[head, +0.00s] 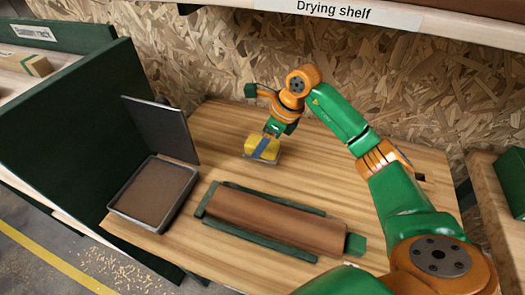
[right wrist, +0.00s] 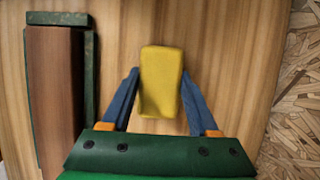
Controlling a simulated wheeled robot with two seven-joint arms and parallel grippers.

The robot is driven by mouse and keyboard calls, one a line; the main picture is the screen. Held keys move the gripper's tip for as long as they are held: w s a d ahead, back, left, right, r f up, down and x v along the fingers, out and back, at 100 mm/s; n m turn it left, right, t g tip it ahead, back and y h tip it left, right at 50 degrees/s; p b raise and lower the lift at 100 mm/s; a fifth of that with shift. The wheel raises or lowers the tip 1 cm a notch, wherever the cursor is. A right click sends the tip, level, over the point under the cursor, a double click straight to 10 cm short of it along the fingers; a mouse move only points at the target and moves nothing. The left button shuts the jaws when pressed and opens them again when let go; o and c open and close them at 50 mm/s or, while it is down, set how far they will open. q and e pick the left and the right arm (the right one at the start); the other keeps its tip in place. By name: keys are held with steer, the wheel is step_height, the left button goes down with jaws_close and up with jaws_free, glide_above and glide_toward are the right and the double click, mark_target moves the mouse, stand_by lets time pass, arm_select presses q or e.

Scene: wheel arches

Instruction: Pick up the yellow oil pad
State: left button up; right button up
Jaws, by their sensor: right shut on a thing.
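The yellow oil pad (head: 257,145) is a small block at the back middle of the wooden table. A thin grey edge (head: 268,160) shows just under it, and I cannot tell whether the pad touches it. My right gripper (head: 265,148) reaches down over the pad with its blue fingers on either side. In the right wrist view the oil pad (right wrist: 161,70) stands between the two fingers of my right gripper (right wrist: 160,82), which is shut on it. My left gripper is not in view.
A brown wooden piece (head: 280,222) lies in a green cradle (head: 258,240) at the table's front. A shallow tray (head: 117,204) with a brown inside and a raised dark lid (head: 160,130) stands at left. The drying shelf (head: 400,15) overhangs the back.

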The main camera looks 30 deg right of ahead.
steer(key=s+a+r+b, duration=0.2)
steer(key=s+r, duration=0.8)
steer(key=s, duration=0.4)
steer(key=shift+r, duration=0.15)
steer(key=o, duration=0.8)
steer(key=c, duration=0.6)
